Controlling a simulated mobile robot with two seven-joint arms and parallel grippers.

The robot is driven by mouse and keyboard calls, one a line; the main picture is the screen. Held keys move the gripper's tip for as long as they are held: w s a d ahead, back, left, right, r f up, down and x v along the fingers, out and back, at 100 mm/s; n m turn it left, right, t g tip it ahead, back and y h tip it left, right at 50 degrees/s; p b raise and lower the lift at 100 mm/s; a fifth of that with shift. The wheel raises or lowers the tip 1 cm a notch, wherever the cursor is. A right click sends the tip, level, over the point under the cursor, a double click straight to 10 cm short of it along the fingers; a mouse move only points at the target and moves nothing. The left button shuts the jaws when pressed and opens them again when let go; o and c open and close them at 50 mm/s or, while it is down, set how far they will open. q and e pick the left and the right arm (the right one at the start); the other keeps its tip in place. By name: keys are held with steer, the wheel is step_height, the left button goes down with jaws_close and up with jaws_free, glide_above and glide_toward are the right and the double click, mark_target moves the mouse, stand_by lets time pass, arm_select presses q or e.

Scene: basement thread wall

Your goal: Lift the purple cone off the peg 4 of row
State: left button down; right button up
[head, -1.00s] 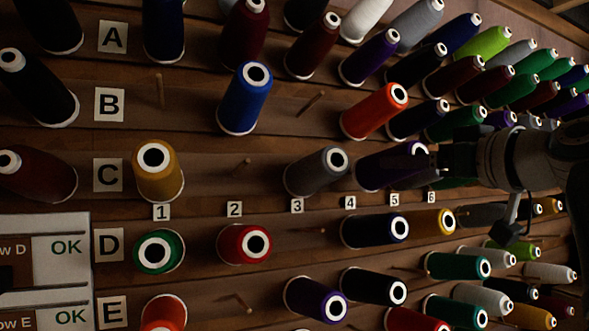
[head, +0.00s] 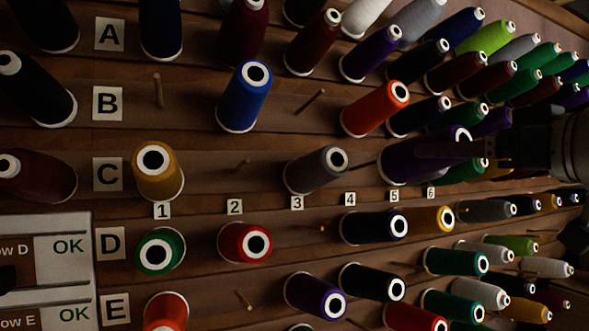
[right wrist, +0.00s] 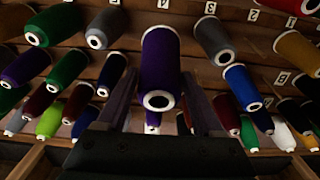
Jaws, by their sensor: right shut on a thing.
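The purple cone (head: 396,167) is in row C above the label 4 (head: 350,199). It stands out from the wall, and a short length of peg (head: 366,163) shows beside its base. I cannot tell whether the peg's tip is still inside it. My right gripper (head: 440,150) reaches in from the right and is shut on the purple cone, with a dark finger across its side. In the right wrist view the purple cone (right wrist: 161,72) is between the two fingers, its white-rimmed end towards my palm. My left gripper is not in view.
A grey cone (head: 316,170) is left of the purple cone. An orange cone (head: 373,110) is above it and a navy cone (head: 373,227) below. Several more cones crowd the wall to the right. A bare peg (head: 240,166) is in row C.

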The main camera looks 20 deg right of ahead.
mark_target(462, 127)
steer(key=shift+s+d+r+p, duration=0.15)
steer(key=shift+s+r+p, duration=0.75)
steer(key=shift+s+r, duration=0.3)
steer(key=shift+s+r+p, duration=0.25)
steer(key=shift+s+p, duration=0.05)
steer(key=shift+s, duration=0.45)
